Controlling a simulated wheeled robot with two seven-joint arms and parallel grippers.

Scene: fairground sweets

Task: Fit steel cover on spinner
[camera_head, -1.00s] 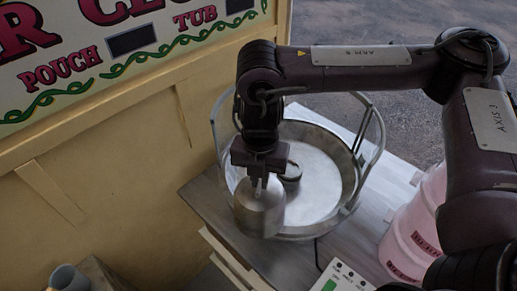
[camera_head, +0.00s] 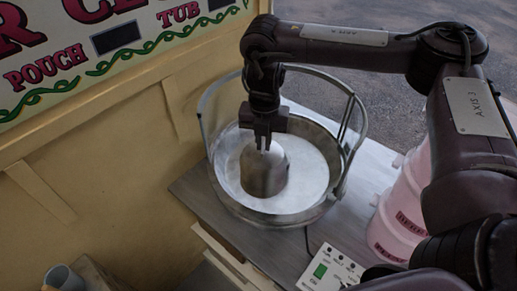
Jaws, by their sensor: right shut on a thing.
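The steel cover (camera_head: 265,174) is a dome-topped metal cylinder, upright in the middle of the round pan (camera_head: 232,205). My right gripper (camera_head: 263,146) is directly above it, with its fingers shut on the top of the cover. The spinner is hidden, and the cover stands where the pan's centre is. I cannot tell whether the cover's lower edge touches anything beneath it. My left gripper is out of view.
A metal guard hoop (camera_head: 365,125) rises around the pan. A control box (camera_head: 330,270) with a green switch sits in front of it on the table (camera_head: 200,196). Pink tubs (camera_head: 397,225) stand to the right. A yellow panel wall (camera_head: 110,185) is at left.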

